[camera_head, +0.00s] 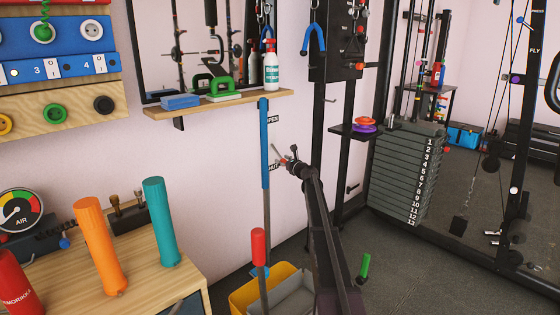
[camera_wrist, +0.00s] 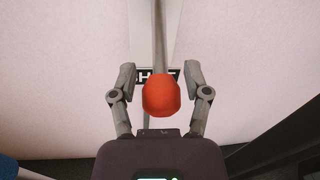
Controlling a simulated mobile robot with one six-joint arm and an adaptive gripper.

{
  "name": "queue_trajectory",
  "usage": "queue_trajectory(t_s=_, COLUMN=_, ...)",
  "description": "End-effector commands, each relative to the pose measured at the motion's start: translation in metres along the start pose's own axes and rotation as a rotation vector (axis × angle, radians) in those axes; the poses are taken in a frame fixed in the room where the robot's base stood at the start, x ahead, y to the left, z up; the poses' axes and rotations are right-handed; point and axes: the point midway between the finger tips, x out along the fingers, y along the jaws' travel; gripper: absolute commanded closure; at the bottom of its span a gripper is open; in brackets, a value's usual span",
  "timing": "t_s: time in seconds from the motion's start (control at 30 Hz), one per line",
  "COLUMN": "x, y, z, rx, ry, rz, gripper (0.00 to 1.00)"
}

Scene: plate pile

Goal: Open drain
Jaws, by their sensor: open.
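A red knob (camera_wrist: 161,95) on a thin metal rod (camera_wrist: 160,40) is in the middle of the wrist view. My gripper (camera_wrist: 160,74) is open, with one finger on each side of the knob and a visible gap on both sides. A dark label (camera_wrist: 143,77) on the wall behind reads partly "SH…T"; the knob hides its middle. In the head view my gripper (camera_head: 284,158) is at the wall beside the blue pole, near the lower label (camera_head: 274,167). An "OPEN" label (camera_head: 272,119) is above it. The lever is mostly hidden there.
A blue pole (camera_head: 265,140) stands just left of my gripper. A shelf (camera_head: 220,104) with a spray bottle (camera_head: 271,65) is above left. A weight stack (camera_head: 405,175) stands at right.

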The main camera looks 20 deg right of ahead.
Motion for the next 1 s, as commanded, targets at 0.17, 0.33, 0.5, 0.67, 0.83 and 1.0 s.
queue_trajectory(t_s=0.17, x=0.0106, y=-0.0003, z=0.0, rx=0.0, ry=0.0, rz=0.0, gripper=0.38)
queue_trajectory(t_s=0.33, x=0.0118, y=0.0001, z=0.0, rx=0.0, ry=0.0, rz=-0.001, gripper=0.38)
queue_trajectory(t_s=0.5, x=0.0117, y=0.0002, z=0.0, rx=0.0, ry=0.0, rz=0.0, gripper=0.38)
queue_trajectory(t_s=0.67, x=0.0116, y=0.0003, z=0.0001, rx=0.0, ry=0.0, rz=0.0, gripper=0.86)
queue_trajectory(t_s=0.83, x=0.0115, y=0.0006, z=0.0, rx=0.0, ry=0.0, rz=0.0, gripper=1.0)
queue_trajectory(t_s=1.0, x=0.0124, y=0.0076, z=0.0009, rx=-0.001, ry=0.0, rz=0.003, gripper=1.0)
